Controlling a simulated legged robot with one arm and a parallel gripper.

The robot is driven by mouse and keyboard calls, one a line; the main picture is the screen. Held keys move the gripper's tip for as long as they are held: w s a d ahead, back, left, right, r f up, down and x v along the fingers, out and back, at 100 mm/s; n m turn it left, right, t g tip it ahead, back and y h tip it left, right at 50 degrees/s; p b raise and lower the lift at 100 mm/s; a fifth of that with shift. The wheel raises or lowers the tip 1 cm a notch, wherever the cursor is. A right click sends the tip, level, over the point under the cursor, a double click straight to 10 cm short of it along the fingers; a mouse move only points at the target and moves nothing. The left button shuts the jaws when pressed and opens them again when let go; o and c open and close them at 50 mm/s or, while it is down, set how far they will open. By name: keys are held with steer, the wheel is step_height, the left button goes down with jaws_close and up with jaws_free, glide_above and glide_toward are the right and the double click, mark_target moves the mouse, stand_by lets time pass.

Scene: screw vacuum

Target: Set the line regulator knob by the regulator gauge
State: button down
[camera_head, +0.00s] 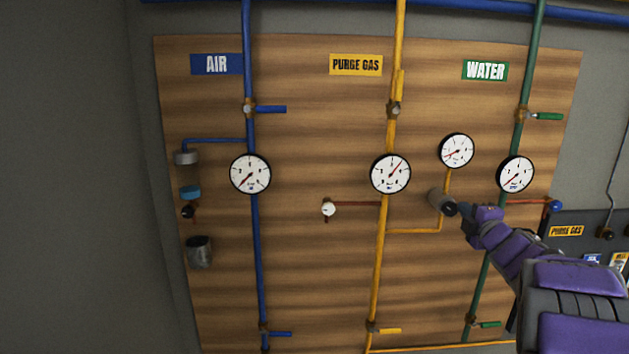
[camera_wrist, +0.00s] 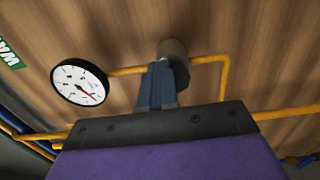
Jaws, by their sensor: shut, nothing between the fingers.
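The line regulator knob (camera_head: 435,198) is a grey-brown cylinder on the yellow purge gas branch pipe, right of the main yellow line. The small round regulator gauge (camera_head: 457,150) is just above it, its red needle pointing to the lower left. The gauge also shows at the left of the wrist view (camera_wrist: 79,83). My gripper (camera_head: 464,209) comes from the lower right, with its tips close in front of the knob. In the wrist view my gripper's dark fingers (camera_wrist: 159,72) are together and partly cover the knob (camera_wrist: 173,50). Whether they touch it I cannot tell.
A larger gauge (camera_head: 390,174) sits on the main yellow line. A white knob (camera_head: 328,209) is left on a red branch.

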steer(key=shift+d+f, duration=0.2)
steer(key=shift+f, duration=0.05)
steer(key=shift+d+f+b, duration=0.1)
steer(key=shift+f+b, duration=0.4)
steer(key=shift+b, duration=0.1)
steer(key=shift+f, duration=0.25)
steer(key=shift+r, duration=0.1)
